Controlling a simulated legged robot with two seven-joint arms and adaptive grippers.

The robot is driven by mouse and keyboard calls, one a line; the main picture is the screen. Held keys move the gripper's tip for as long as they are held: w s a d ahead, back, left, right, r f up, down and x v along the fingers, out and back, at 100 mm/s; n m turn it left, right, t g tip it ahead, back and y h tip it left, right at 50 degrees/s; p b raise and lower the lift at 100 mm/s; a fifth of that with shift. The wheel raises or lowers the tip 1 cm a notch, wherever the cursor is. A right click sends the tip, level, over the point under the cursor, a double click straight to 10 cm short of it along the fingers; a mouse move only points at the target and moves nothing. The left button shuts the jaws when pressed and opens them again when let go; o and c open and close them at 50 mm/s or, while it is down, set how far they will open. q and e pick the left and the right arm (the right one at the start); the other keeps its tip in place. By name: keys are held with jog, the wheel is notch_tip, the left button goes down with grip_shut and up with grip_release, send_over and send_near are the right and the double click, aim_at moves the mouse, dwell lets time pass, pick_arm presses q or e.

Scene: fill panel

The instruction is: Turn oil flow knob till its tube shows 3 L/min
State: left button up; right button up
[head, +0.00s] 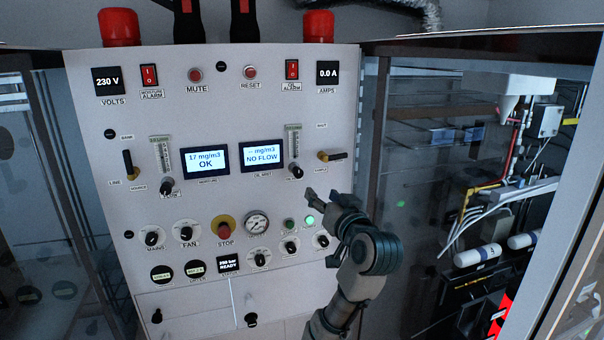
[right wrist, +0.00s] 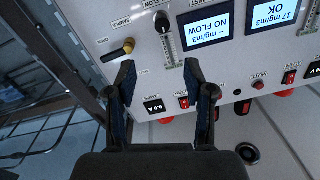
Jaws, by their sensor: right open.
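The panel's right-hand flow tube (head: 293,139) is a clear upright scale above a black oil flow knob (head: 296,170). Its level is too small to read. The display beside it (head: 262,156) shows "-- mg/m3 NO FLOW". My right gripper (head: 318,194) is open and empty, below and to the right of the knob, apart from it. In the right wrist view the panel is upside down; the knob (right wrist: 162,22) and tube (right wrist: 169,50) lie beyond the open fingers (right wrist: 161,66). My left gripper is not in view.
A brass-and-black sample valve handle (head: 332,156) sits just right of the knob. A left flow tube (head: 161,155) with its own knob (head: 167,186) and an "OK" display (head: 206,162) are further left.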

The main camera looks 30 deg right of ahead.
aim_at(299, 172)
jog(key=w+p, duration=0.1)
jog(key=w, duration=0.3)
jog(key=w+d+p, duration=0.1)
jog(key=w+p, duration=0.1)
jog(key=w, duration=0.3)
jog(key=w+d+p, duration=0.1)
jog(key=w, duration=0.3)
jog(key=shift+w+r, duration=0.2)
jog(key=shift+w, duration=0.2)
jog(key=shift+w+d+f, duration=0.1)
jog(key=shift+w+d, duration=0.15)
jog(key=shift+w, duration=0.2)
jog(key=shift+d, duration=0.15)
jog(key=shift+c, duration=0.3)
jog(key=shift+a, duration=0.2)
grip_shut()
